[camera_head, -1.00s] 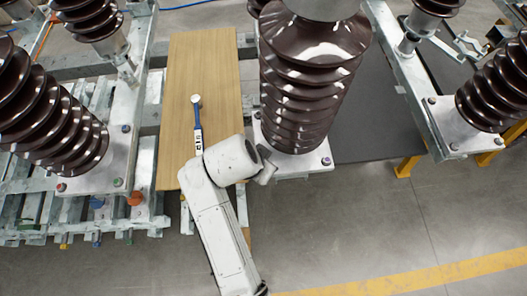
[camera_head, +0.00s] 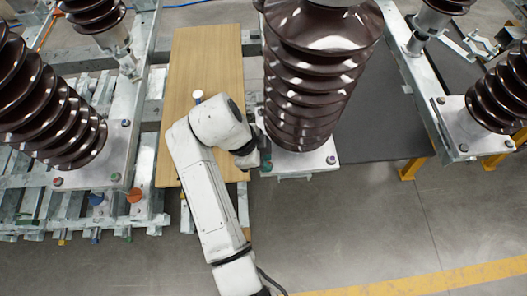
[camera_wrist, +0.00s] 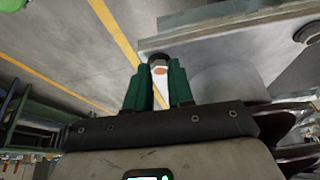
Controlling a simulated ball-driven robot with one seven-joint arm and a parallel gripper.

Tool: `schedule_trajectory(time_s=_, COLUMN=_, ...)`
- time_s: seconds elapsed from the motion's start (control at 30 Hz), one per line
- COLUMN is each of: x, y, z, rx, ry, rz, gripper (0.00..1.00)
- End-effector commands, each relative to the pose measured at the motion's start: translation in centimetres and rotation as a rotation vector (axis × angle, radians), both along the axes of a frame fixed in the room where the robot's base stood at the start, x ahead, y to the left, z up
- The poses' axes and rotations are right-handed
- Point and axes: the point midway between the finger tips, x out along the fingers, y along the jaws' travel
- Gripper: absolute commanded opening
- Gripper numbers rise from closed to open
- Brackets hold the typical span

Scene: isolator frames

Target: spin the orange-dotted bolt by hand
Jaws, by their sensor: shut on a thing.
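In the wrist view my gripper (camera_wrist: 154,84) has its two dark green fingers closed about a bolt with a dark head (camera_wrist: 158,60). An orange dot (camera_wrist: 160,71) shows between the fingertips. The bolt sits at the edge of a grey metal base plate (camera_wrist: 215,38). In the head view my gripper (camera_head: 262,163) is at the front left corner of the base plate (camera_head: 295,175) under the large brown ribbed insulator (camera_head: 305,95). The bolt there is mostly hidden by my gripper.
A wooden board (camera_head: 205,65) lies left of the insulator, with a white-tipped tool (camera_head: 198,97) mostly hidden behind my arm. More brown insulators (camera_head: 45,115) stand left and right (camera_head: 500,95). An orange disc (camera_head: 135,195) is on the left frame. Open floor lies in front.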

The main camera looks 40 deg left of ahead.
Motion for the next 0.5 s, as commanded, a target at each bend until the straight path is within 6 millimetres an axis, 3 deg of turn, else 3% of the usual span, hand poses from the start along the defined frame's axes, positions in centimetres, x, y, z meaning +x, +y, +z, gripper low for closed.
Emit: schedule_trajectory(time_s=0.5, x=0.20, y=0.11, z=0.11, rx=0.002, ry=-0.001, rz=-0.126, gripper=0.00)
